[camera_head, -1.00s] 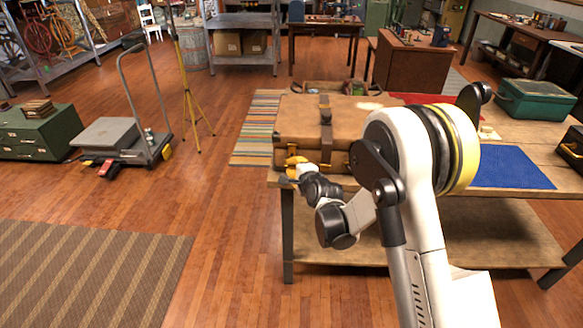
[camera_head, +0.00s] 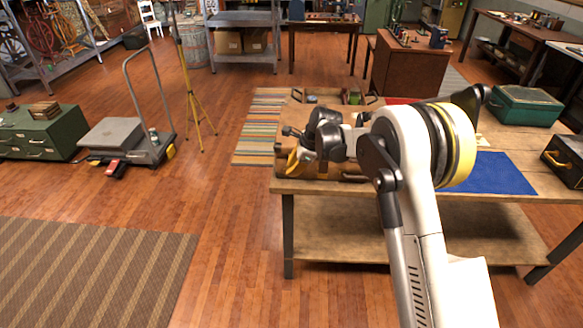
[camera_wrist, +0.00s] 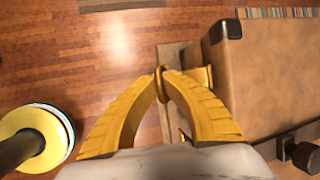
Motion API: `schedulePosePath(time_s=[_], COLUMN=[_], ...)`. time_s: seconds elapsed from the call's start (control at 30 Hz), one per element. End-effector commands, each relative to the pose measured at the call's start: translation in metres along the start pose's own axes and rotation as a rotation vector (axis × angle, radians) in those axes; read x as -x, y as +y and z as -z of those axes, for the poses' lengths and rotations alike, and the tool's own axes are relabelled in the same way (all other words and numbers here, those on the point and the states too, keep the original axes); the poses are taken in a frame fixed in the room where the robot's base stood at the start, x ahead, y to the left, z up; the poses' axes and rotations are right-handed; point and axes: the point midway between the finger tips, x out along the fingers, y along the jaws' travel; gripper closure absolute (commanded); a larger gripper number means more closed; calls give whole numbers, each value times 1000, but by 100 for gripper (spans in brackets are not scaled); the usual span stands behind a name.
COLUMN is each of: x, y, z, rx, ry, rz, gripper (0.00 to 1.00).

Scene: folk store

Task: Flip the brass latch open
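The tan leather suitcase (camera_wrist: 270,80) has dark corner caps and fills the right of the wrist view. In the head view the suitcase (camera_head: 321,170) lies at the table's left front, mostly hidden by my arm. A brass latch (camera_wrist: 204,77) shows on its front side in the wrist view, just right of my fingertips. My gripper (camera_wrist: 161,72) has yellow ribbed fingers whose tips come together beside the latch; I see nothing held. I cannot tell whether a finger touches the latch. In the head view my gripper (camera_head: 293,160) is at the suitcase's front left.
The wooden table (camera_head: 430,208) carries a blue mat (camera_head: 500,175), a green case (camera_head: 525,105) and a dark box (camera_head: 567,157) at right. A tray (camera_head: 312,93) with small items lies behind the suitcase. Open floor lies left of the table.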

Motion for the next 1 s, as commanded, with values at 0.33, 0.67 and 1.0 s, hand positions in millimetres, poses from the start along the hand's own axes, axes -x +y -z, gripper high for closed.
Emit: schedulePosePath(time_s=[0.33, 0.67, 1.0], x=[18, 24, 25], y=[-5, -7, -7], z=[-8, -11, -12], rx=[-101, -151, -161], ry=[-4, -5, -5], rz=[-248, -367, -391], gripper=[100, 100, 100])
